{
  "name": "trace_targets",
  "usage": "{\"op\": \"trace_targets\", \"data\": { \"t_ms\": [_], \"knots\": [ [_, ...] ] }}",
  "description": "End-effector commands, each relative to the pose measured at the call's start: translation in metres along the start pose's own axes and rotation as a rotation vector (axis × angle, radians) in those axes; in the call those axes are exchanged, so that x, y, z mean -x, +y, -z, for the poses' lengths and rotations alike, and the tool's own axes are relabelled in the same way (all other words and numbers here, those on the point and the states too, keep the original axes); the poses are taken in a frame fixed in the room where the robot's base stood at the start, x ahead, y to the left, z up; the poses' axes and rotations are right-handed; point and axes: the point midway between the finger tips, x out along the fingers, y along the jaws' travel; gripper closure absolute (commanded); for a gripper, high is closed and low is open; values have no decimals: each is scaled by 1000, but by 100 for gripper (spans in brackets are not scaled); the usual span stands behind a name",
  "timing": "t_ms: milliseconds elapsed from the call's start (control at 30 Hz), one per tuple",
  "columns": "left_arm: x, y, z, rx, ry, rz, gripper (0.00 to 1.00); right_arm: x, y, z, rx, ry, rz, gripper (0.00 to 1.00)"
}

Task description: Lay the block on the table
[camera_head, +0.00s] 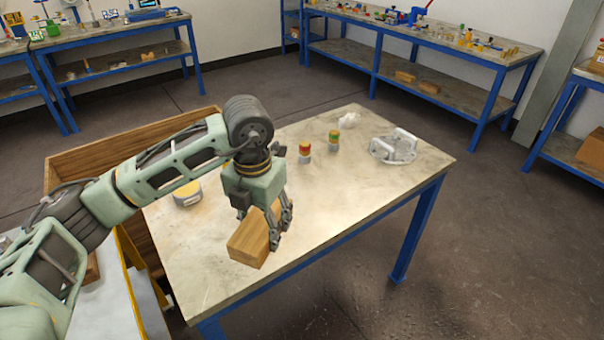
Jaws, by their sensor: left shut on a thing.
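The block (250,241) is a light brown wooden piece over the near part of the table (336,190), which has a worn pale top and blue legs. My left gripper (277,226) points down and is shut on the block, with its fingers at the block's right end. The block's far part is partly hidden by the gripper. I cannot tell whether its underside touches the table top. My right gripper is not in view.
Two small red, yellow and green-topped cylinders (305,152) (334,139) stand at the back of the table. A grey flanged part (394,148) lies at the right. A yellow round item (187,194) is at the left. The table's front right is clear.

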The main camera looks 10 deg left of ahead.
Motion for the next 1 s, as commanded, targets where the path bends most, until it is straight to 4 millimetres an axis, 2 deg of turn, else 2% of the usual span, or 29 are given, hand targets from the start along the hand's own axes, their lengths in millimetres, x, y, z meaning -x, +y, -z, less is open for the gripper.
{"op": "trace_targets", "data": {
  "t_ms": [200, 400, 567, 767, 1000],
  "knots": [
    [-10, 5, -15, 529, 12, 1, 82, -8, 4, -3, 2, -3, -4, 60],
    [-16, 9, -23, 872, 22, -4, 82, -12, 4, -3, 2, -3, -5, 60],
    [-18, 10, -26, 993, 26, -7, 82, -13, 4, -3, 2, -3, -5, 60],
    [-21, 18, -25, 1017, 28, -9, 82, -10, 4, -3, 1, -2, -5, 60],
    [-49, 67, -15, 1020, 30, -12, 82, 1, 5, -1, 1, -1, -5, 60]
  ]
}}
